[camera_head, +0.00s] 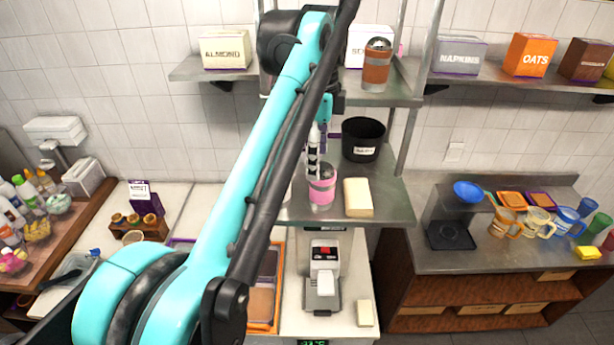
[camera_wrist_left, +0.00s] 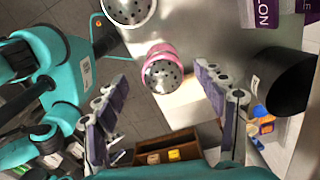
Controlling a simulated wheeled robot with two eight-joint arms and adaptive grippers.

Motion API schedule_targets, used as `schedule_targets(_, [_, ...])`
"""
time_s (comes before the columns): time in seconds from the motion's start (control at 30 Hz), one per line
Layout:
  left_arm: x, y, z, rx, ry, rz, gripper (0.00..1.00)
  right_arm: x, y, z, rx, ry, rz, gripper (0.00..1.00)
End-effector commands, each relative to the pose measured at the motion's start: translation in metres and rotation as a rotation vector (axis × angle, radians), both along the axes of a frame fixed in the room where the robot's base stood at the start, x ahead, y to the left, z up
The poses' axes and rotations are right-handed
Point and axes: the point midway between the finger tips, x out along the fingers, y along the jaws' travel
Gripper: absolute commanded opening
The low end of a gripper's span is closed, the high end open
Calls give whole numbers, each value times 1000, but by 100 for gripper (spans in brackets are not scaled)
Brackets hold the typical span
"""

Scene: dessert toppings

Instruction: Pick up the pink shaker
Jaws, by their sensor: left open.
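The pink shaker (camera_head: 322,187) stands upright on the lower metal shelf (camera_head: 392,212), with a perforated grey metal top. My left gripper (camera_head: 313,150) is just above and behind it in the head view, and part of it is hidden by my arm. In the left wrist view the pink shaker (camera_wrist_left: 159,52) shows past my left fingertips (camera_wrist_left: 161,75), in line with the gap between them. The fingers are open on both sides and hold nothing. I cannot tell how far they are from the shaker. My right gripper is not identifiable in view.
A cream block (camera_head: 358,197) stands right of the shaker, and a black canister (camera_head: 362,138) is behind it. Another perforated-top container (camera_wrist_left: 130,8) is close by in the wrist view. An orange-brown shaker (camera_head: 376,68) stands on the upper shelf. A white machine (camera_head: 324,268) is below.

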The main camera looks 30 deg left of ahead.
Motion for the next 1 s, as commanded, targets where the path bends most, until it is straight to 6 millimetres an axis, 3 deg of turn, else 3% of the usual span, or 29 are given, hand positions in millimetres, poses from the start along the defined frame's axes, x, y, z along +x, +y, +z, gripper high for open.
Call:
schedule_targets(0.6, [7, -2, -72, 0, 0, 0, 71, 0, 0, 14, 0, 0, 0, 100])
schedule_targets(0.87, [7, -2, -76, 0, 0, 0, 71, 0, 0, 13, 0, 0, 0, 100])
schedule_targets(1.0, [7, -2, -76, 0, 0, 0, 39, 0, 0, 13, 0, 0, 0, 100])
